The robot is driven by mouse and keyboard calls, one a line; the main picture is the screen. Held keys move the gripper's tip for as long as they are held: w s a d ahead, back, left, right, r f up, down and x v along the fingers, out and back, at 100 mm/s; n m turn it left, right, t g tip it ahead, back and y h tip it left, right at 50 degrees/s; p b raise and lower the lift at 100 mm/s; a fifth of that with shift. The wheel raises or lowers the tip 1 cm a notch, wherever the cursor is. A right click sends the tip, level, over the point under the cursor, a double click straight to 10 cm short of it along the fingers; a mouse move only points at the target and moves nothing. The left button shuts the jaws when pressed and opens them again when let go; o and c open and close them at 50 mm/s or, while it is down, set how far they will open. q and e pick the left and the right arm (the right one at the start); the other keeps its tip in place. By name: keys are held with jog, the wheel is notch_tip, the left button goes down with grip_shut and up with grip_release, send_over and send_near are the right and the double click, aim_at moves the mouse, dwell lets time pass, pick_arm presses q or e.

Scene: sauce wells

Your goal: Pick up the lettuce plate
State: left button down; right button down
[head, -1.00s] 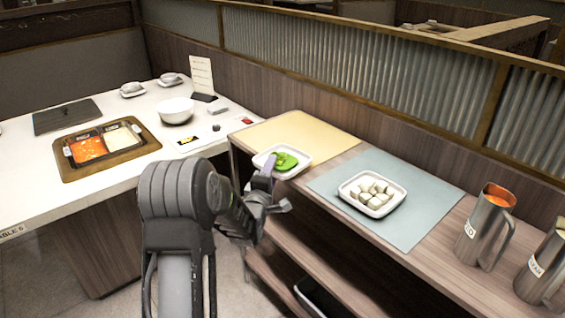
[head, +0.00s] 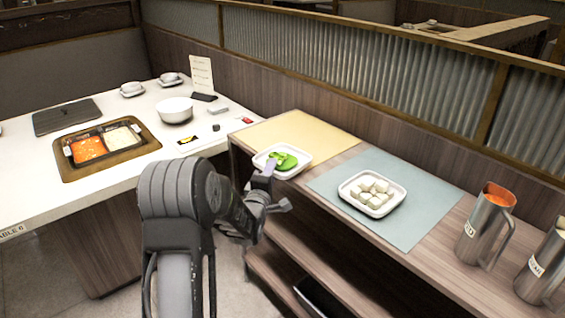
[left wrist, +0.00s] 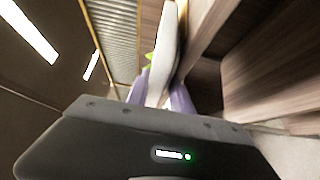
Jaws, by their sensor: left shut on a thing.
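The lettuce plate (head: 296,171) is a white square plate with green lettuce (head: 284,159) on it. It is at the left front edge of the wooden shelf, by the yellow mat. My left gripper (head: 268,170) is shut on the plate's near rim. In the left wrist view the white plate (left wrist: 166,55) shows edge-on between the purple-grey fingers (left wrist: 163,98), with a bit of green beyond it. I cannot tell whether the plate is lifted off the mat. My right gripper is not in view.
A plate of white cubes (head: 350,200) sits on the blue mat (head: 412,228). Metal pitchers (head: 478,240) stand at the right. The white table (head: 30,190) at left holds a two-part sauce pot (head: 104,143) and a white bowl (head: 176,110). A corrugated partition (head: 350,70) runs behind.

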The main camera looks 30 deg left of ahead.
pick_arm(q)
jog(key=shift+r, duration=0.15)
dwell(0.4)
notch_tip(320, 180, up, 10)
jog(key=shift+f+b, duration=0.1)
jog(key=shift+b, duration=0.2)
dwell(0.9)
